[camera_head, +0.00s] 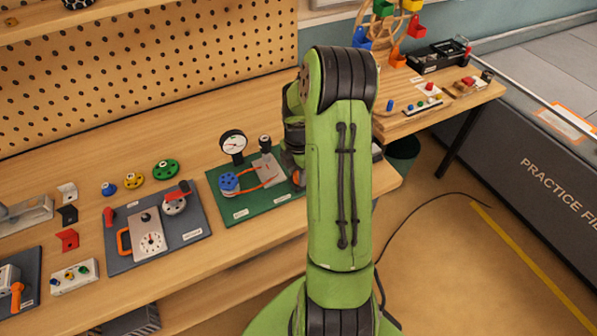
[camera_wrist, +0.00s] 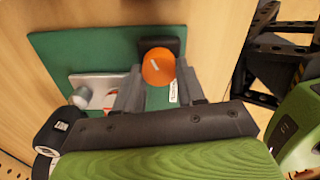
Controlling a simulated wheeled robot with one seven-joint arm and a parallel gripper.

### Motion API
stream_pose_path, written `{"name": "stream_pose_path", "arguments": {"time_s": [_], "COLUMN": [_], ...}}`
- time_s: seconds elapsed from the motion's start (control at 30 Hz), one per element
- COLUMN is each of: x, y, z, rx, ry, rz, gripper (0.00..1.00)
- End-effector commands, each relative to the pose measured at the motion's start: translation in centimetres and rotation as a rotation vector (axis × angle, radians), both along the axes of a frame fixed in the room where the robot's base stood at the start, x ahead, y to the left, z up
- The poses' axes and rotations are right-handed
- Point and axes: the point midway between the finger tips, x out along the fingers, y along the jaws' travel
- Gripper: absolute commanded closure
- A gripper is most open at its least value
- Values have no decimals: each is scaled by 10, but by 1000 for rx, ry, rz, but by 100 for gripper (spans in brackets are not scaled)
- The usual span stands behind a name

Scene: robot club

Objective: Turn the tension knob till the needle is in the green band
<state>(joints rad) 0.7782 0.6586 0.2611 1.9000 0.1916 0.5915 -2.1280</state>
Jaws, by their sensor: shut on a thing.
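The orange tension knob (camera_wrist: 157,68) has a pale line on its top and sits at the edge of the green board (camera_wrist: 75,45) in the wrist view. My gripper (camera_wrist: 158,77) is shut on it, one finger on each side. In the head view my arm hides most of the gripper, and only a sliver of the orange knob (camera_head: 297,177) shows. The round white gauge (camera_head: 233,144) stands at the back of the green board (camera_head: 268,209). Its needle and green band are too small to read. An orange belt runs from a blue pulley (camera_head: 229,182) toward a grey plate (camera_head: 267,169).
A dark board (camera_head: 190,231) with a dial and crank lies left of the green board. Several coloured wheels (camera_head: 165,169) lie behind it. A pegboard (camera_head: 150,70) backs the bench. A second table (camera_head: 450,105) with small parts is at the right.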

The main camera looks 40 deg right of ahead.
Motion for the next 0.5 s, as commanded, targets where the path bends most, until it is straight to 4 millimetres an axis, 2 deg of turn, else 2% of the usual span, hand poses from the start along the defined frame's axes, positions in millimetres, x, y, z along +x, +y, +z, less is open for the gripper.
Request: {"name": "stream_pose_path", "arguments": {"time_s": [0.5], "x": [3], "y": [-1], "z": [1], "rx": [-2], "ry": [-4], "rz": [-444], "gripper": [91]}}
